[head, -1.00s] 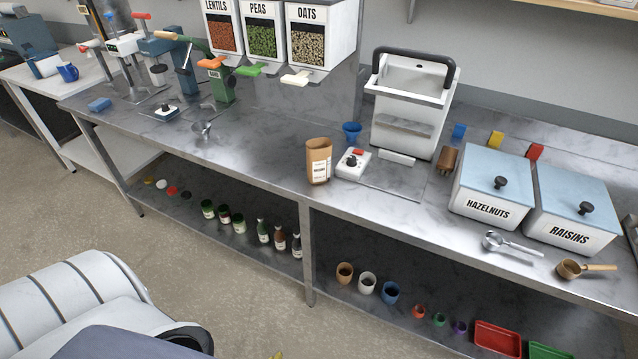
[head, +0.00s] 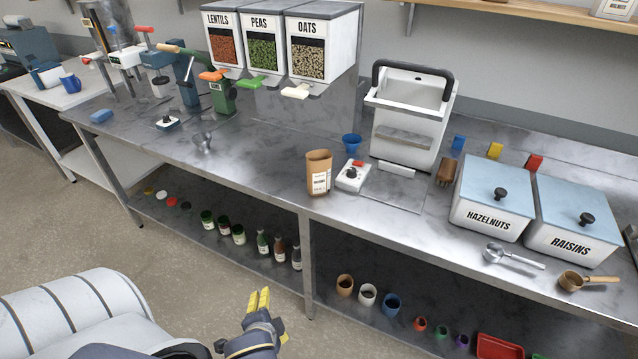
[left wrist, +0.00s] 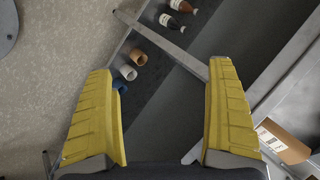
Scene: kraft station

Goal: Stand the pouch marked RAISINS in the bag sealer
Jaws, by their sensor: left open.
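A brown kraft pouch (head: 319,174) with a white label stands upright near the front edge of the steel bench; its label is too small to read. It also shows at the lower right of the left wrist view (left wrist: 284,139). The white bag sealer (head: 411,115) with a dark handle stands behind and right of the pouch, with a white control box (head: 352,175) beside it. My left gripper (head: 259,301) is open and empty, in front of the bench and below its top, apart from the pouch. Its yellow fingers (left wrist: 160,115) are spread in the left wrist view. My right gripper is not in view.
Bins marked HAZELNUTS (head: 492,198) and RAISINS (head: 572,222) stand at the right. A blue cup (head: 352,142) is behind the pouch. Dispensers (head: 288,40) hang at the back. Bottles and cups stand on the lower shelf.

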